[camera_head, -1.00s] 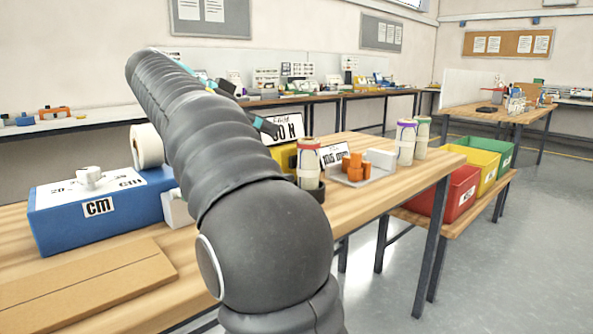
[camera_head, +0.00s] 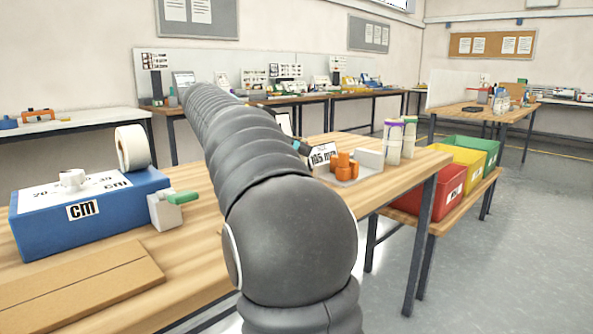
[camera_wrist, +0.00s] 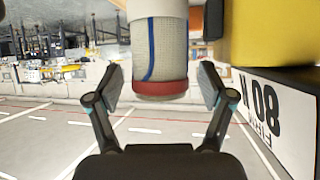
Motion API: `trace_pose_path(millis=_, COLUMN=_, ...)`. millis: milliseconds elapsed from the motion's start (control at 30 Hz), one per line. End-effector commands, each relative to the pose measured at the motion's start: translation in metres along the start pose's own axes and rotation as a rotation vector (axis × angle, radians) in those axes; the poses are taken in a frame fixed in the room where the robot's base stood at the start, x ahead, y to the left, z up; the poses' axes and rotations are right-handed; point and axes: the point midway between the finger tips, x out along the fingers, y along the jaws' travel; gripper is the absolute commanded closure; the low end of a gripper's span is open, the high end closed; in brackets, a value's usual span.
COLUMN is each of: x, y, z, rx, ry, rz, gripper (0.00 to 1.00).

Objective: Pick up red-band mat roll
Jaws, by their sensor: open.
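The red-band mat roll (camera_wrist: 158,48) shows in the wrist view as a pale mesh cylinder with a blue stripe and a red band at one end. My gripper (camera_wrist: 160,87) is open, with one finger on each side of the roll's banded end in the picture. Gaps show between the fingers and the roll; I cannot tell how deep the roll sits between them. In the head view my arm hides the roll and most of my gripper.
On the bench are orange parts (camera_head: 344,166), purple-band (camera_head: 393,145) and green-band rolls (camera_head: 409,138), and a blue "cm" box (camera_head: 130,208). Coloured bins (camera_head: 440,195) stand at right.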

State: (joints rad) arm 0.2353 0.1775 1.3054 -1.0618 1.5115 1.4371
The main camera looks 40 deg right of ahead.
Motion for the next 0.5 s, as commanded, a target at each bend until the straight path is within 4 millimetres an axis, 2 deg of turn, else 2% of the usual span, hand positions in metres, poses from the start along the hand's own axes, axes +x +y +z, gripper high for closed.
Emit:
trace_pose_path(millis=100, x=0.0088, y=0.0002, z=0.0001, rx=0.0, ry=0.0, rz=0.0, gripper=0.19)
trace_pose_path(millis=333, x=0.0101, y=0.0, z=0.0002, rx=0.0, ry=0.0, rz=-0.001, gripper=0.19)
trace_pose_path(millis=367, x=0.01, y=0.0, z=0.0002, rx=0.0, ry=0.0, rz=-0.001, gripper=0.22)
trace_pose_path(millis=500, x=0.0099, y=0.0, z=0.0002, rx=0.0, ry=0.0, rz=-0.001, gripper=0.57)
